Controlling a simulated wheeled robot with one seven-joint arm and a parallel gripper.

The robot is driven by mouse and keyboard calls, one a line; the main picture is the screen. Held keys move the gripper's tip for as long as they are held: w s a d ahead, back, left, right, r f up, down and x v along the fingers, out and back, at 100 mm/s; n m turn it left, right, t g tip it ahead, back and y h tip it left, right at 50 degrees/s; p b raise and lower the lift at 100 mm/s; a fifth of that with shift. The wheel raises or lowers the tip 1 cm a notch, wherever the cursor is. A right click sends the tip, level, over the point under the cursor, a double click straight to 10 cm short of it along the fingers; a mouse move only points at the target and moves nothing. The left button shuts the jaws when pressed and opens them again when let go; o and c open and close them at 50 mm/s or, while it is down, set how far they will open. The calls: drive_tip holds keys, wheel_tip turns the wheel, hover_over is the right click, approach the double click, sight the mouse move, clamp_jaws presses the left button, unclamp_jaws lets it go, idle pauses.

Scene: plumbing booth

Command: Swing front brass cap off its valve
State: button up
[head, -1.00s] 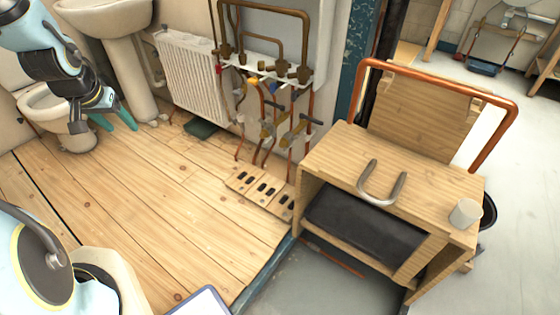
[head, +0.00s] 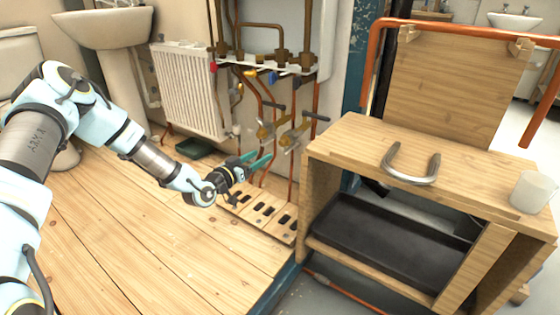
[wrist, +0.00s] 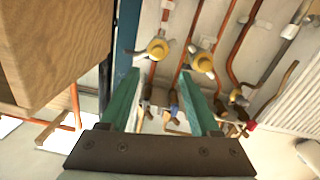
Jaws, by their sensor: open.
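Brass valves with round caps sit on the copper pipes by the wall. In the head view, the brass valve nearest the bench (head: 288,139) has a dark lever; another brass valve (head: 264,131) is left of it. In the wrist view, the bench-side brass cap (wrist: 158,47) and a second brass cap (wrist: 201,63) face me. A smaller brass fitting (wrist: 236,97) lies right. My gripper (head: 262,159) has green fingers, apart and empty, just below and in front of the valves. In the wrist view, both caps lie beyond the open gripper (wrist: 160,88), touching neither finger.
A wooden bench (head: 340,138) with a bent metal pipe (head: 413,178) and white cup (head: 533,191) stands right; its side looms close in the wrist view (wrist: 45,45). A slotted wooden board (head: 263,213) lies below the valves. A radiator (head: 188,88) is left. Floorboards (head: 160,255) are clear.

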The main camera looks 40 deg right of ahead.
sight(281, 143)
drive_tip(key=b+x, duration=0.1)
drive_tip(key=x, duration=0.2)
drive_tip(key=b+x, duration=0.1)
drive_tip(key=x, duration=0.3)
drive_tip(key=b+x, duration=0.1)
drive_tip(key=x, duration=0.3)
drive_tip(key=shift+s+d+f, duration=0.1)
drive_tip(key=shift+s, duration=0.15)
drive_tip(key=c, duration=1)
drive_tip(key=shift+s+d+r+h, duration=0.1)
drive_tip(key=shift+d+r+h, duration=0.05)
drive_tip(key=shift+r+h, duration=0.15)
